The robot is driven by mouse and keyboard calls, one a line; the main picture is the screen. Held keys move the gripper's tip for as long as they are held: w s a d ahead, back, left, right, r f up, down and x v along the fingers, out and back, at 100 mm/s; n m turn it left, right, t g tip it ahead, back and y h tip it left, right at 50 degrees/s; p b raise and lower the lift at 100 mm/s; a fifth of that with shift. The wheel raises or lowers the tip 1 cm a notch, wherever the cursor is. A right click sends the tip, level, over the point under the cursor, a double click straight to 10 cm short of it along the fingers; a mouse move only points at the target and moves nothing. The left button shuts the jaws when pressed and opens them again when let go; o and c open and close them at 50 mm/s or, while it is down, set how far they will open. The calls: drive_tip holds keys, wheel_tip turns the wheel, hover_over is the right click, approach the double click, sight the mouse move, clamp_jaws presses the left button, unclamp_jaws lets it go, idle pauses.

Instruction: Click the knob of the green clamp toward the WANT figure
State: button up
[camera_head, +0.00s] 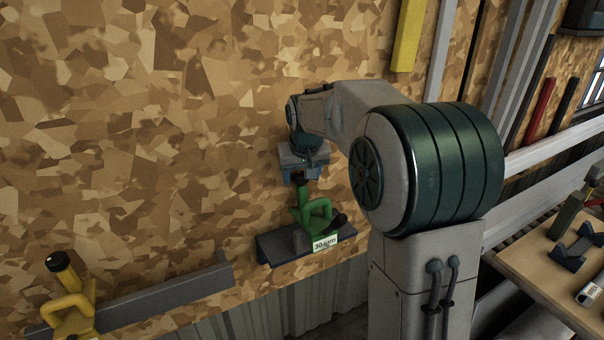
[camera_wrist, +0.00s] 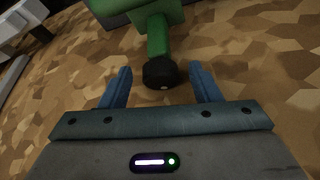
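The green clamp (camera_head: 313,213) stands on a small dark shelf on the chipboard wall, in the middle of the head view. Its black knob (camera_head: 298,176) points up at the top, just below my gripper (camera_head: 301,176). In the wrist view the knob (camera_wrist: 160,73) lies between the two blue fingertips of my gripper (camera_wrist: 161,76), which are wide apart with a gap on each side of it. The knob carries a small pale mark. A label reading about "30 mm" (camera_head: 325,243) is on the shelf front; I cannot make out a WANT figure.
The dark shelf (camera_head: 275,250) juts from the wall under the clamp. A yellow clamp (camera_head: 70,300) stands at the lower left beside a grey rail (camera_head: 165,292). A wooden bench (camera_head: 530,262) with tools is at the right.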

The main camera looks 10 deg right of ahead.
drive_tip(key=c, duration=0.9)
drive_tip(key=n+y, duration=0.1)
drive_tip(key=n, duration=0.2)
drive_tip(key=shift+d+y+b, duration=0.3)
drive_tip(key=shift+y, duration=0.1)
drive_tip(key=shift+w+d+n+g+y+b, duration=0.15)
drive_tip(key=shift+n+g+y+b, duration=0.4)
drive_tip(key=shift+n, duration=1.45)
drive_tip(key=shift+y, duration=0.35)
drive_tip(key=o, duration=1)
